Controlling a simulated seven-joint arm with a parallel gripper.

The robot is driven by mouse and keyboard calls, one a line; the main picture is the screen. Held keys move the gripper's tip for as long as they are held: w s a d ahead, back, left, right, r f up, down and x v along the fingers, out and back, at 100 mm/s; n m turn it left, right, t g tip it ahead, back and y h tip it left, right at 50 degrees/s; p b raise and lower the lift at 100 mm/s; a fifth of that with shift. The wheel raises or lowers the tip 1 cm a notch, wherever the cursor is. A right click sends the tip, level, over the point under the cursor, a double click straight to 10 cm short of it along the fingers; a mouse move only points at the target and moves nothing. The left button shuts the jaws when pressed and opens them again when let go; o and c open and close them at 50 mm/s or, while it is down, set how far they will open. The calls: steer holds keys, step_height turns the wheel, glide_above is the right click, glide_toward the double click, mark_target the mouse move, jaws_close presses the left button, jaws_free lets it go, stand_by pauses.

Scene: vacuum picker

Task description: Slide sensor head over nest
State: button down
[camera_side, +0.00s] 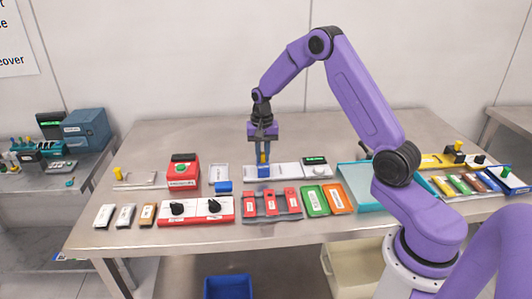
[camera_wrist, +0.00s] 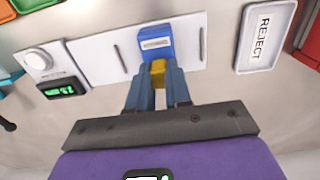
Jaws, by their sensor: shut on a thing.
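The blue sensor head (camera_side: 264,172) stands on a long white panel (camera_side: 289,171) at the middle of the table. It shows in the wrist view (camera_wrist: 155,42) as a blue block with a pale label, between two thin dark slots. My gripper (camera_side: 263,157) is above it with fingers pointing down, shut on the yellow grip (camera_wrist: 157,72) at the block's side. At the panel's far end are a round white disc (camera_wrist: 38,60) and a dark display with green digits (camera_wrist: 62,88). I cannot tell which part is the nest.
A grey tray marked REJECT (camera_wrist: 262,38) lies beside the panel, with a red station (camera_side: 183,174) past it. In front are a red-and-white knob panel (camera_side: 196,210), a grey rack of red pieces (camera_side: 271,204), and green (camera_side: 314,200) and orange (camera_side: 338,198) trays.

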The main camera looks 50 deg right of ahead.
steer(key=shift+w+a, duration=0.2)
steer(key=shift+a, duration=0.05)
steer(key=c, duration=1)
jaws_free()
steer(key=shift+c, duration=0.2)
steer(key=shift+d, duration=0.1)
steer(key=shift+r, duration=0.15)
step_height(320, 180, up, 17)
steer(key=shift+r, duration=0.1)
